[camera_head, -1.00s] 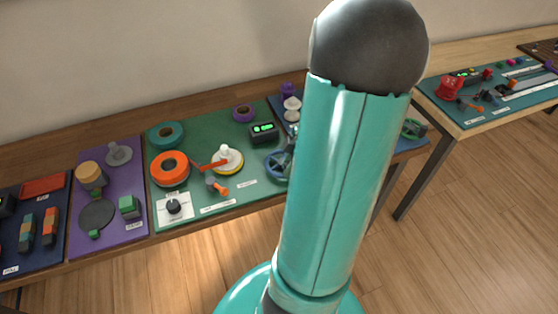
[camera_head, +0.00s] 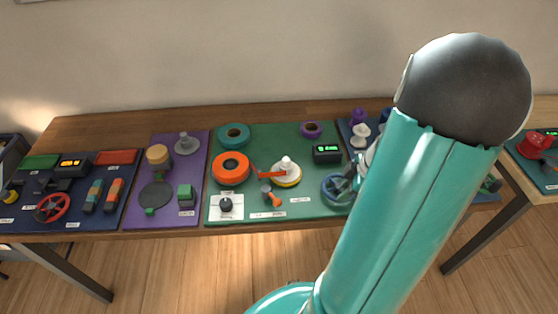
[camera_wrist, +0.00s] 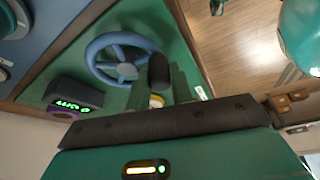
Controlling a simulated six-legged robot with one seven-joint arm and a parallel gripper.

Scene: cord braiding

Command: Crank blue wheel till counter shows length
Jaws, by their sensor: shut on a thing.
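The blue wheel (camera_head: 333,190) is at the right of the green board, partly hidden by my arm. It also shows in the wrist view (camera_wrist: 97,50), with spokes and a round rim. My gripper (camera_wrist: 158,98) is at the near side of the wheel's rim, shut on its dark upright handle (camera_wrist: 158,68); the exact contact is hard to see. The counter (camera_head: 327,153) is a dark box behind the wheel with green lit digits, too small to read. It shows at left in the wrist view (camera_wrist: 75,96).
An orange ring (camera_head: 231,168), a white spool (camera_head: 286,176) with an orange arm, and a dial (camera_head: 226,206) share the green board. A purple board (camera_head: 166,215) lies left of it, then a navy board with a red wheel (camera_head: 51,208). Open floor lies in front.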

